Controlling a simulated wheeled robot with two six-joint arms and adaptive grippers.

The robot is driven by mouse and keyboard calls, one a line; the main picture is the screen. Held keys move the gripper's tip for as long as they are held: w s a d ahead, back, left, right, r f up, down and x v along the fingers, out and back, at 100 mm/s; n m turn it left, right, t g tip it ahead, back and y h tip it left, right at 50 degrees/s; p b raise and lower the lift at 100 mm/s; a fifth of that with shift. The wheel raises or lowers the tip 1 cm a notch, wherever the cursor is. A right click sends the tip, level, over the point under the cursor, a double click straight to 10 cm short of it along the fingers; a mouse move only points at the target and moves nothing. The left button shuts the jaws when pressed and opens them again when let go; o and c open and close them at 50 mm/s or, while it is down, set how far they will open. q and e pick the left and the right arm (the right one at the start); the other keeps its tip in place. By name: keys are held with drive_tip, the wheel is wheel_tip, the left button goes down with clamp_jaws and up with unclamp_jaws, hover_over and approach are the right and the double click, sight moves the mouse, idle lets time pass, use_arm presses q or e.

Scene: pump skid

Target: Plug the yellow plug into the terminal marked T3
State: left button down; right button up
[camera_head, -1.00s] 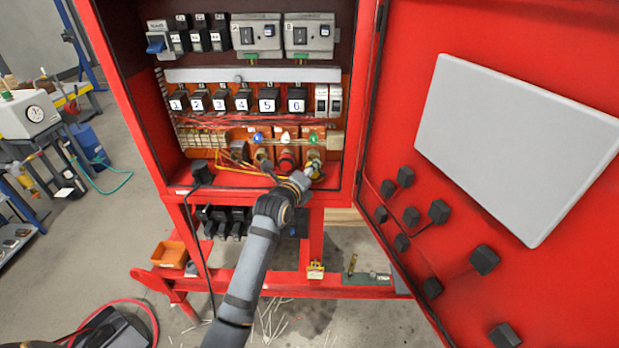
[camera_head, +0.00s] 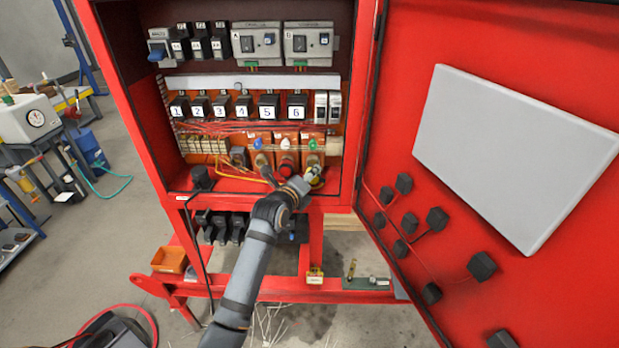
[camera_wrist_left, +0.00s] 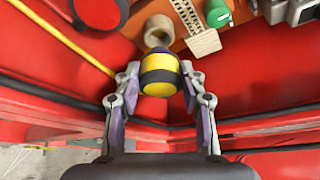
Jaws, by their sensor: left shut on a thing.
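My left gripper (camera_head: 308,180) reaches into the lower part of the red cabinet. In the left wrist view its two fingers (camera_wrist_left: 160,98) are shut on the sides of the yellow plug (camera_wrist_left: 157,84), which has a black band. A beige ring-shaped socket (camera_wrist_left: 160,24) lies just beyond the plug's far end; I cannot tell whether they touch. In the head view the gripper mostly hides the plug, below the green-capped terminal (camera_head: 312,146). No T3 marking is legible. My right gripper is not in view.
Yellow and red wires (camera_head: 232,172) run across the cabinet floor left of my gripper. A black block with a cable (camera_head: 202,178) sits at the front left sill. The open red door (camera_head: 400,130) bounds the right side. Numbered black blocks (camera_head: 222,106) line the row above.

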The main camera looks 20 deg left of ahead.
sight(309, 170)
use_arm(q)
drive_tip(key=shift+a+r, duration=0.1)
idle(0.3)
drive_tip(key=shift+w+a, duration=0.15)
drive_tip(key=shift+w, duration=0.35)
drive_tip(key=shift+w+a, duration=0.15)
drive_tip(key=shift+w, duration=0.35)
drive_tip(key=shift+w+a+b, duration=0.2)
drive_tip(key=shift+w+b, duration=0.3)
drive_tip(key=shift+w, duration=0.2)
idle(0.3)
drive_tip(key=c, duration=0.7)
unclamp_jaws()
